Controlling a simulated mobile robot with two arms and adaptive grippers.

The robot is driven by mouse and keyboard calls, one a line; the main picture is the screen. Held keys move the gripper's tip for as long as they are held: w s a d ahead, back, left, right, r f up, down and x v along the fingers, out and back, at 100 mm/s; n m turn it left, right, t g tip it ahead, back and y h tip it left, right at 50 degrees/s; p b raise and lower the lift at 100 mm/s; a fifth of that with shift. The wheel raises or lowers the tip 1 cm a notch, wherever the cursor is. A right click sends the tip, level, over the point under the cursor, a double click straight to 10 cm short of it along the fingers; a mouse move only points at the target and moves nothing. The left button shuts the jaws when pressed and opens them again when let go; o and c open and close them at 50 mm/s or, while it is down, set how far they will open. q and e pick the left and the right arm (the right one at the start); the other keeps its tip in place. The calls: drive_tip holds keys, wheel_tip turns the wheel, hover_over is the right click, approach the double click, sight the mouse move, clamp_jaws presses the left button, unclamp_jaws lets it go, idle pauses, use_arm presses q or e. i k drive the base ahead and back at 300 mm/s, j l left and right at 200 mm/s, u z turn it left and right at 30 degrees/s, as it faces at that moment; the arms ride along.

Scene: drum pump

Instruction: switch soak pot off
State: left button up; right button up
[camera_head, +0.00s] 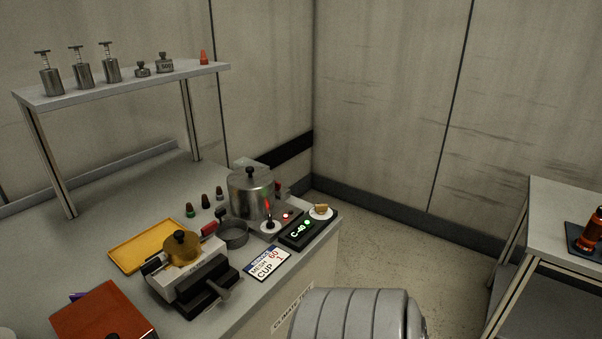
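The soak pot appears to be the silver lidded pot (251,196) with a dark knob, standing near the right end of the workbench (78,243). In front of it is a small control base (287,222) with a red-tipped lever (268,212) standing upright on a pale round plate and a lit red spot beside it. To its right a black box (300,232) shows "C-40" and a green light. Which of these is the pot's switch is not certain. Neither of my grippers is in view.
A yellow tray (128,251), a clamp-like device (187,272), a dark round cup (233,234), a label card (268,263) and a red box (92,317) crowd the bench. A shelf (125,84) stands behind. A grey ribbed shape (350,316) fills the bottom centre.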

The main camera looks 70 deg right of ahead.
sight(270, 224)
drive_tip(key=z, duration=2)
